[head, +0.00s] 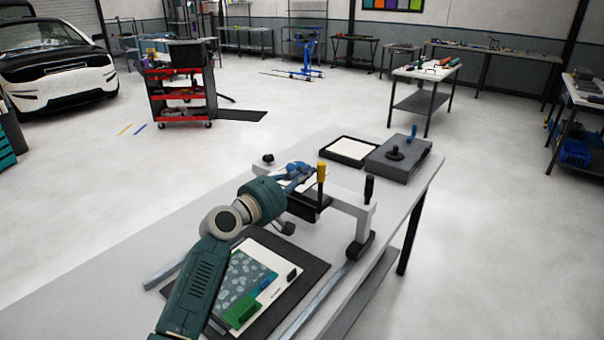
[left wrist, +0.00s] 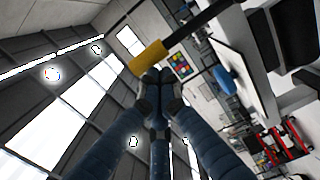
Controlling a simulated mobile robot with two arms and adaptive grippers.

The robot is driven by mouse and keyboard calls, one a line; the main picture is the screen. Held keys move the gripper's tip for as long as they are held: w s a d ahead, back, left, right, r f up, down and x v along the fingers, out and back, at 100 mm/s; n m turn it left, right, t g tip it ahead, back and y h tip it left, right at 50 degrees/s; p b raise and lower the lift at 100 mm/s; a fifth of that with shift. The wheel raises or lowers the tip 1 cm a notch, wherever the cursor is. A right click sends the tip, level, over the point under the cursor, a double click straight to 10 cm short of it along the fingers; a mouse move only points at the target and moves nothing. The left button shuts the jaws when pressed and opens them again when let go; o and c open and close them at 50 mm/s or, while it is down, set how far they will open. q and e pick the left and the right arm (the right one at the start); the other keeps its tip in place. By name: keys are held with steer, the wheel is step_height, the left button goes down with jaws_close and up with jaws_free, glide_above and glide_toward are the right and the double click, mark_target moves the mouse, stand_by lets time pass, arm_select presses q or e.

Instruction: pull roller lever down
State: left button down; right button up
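A lever with a yellow handle (head: 321,172) stands upright on the pale roller frame (head: 345,205) on the workbench. In the left wrist view the yellow handle (left wrist: 150,58) lies just beyond my fingertips, with its dark shaft running to the upper right. My left gripper (head: 300,172) is right beside the handle in the head view. In the left wrist view its blue fingers (left wrist: 155,85) come together at their dark tips, with the handle not clearly between them. Whether the tips touch the handle I cannot tell. My right gripper is out of view.
A black-handled post (head: 369,189) stands at the frame's right side. A dark mat (head: 315,268) with a patterned sheet (head: 243,285) lies in front. A grey box (head: 398,160) and a black-rimmed tray (head: 349,150) sit behind. The floor to the right is clear.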

arm_select(q)
steer(key=shift+s+d, duration=0.15)
steer(key=shift+d, duration=0.05)
steer(key=s+d+f+m, duration=0.4)
steer(key=s+d+m, duration=0.3)
steer(key=d+m, duration=0.3)
steer(key=shift+s+f+m+y, duration=0.25)
steer(key=shift+m+y, duration=0.15)
steer(key=shift+m, duration=1.1)
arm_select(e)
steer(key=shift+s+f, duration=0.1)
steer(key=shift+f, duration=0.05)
arm_select(q)
steer(key=shift+w+r, duration=0.1)
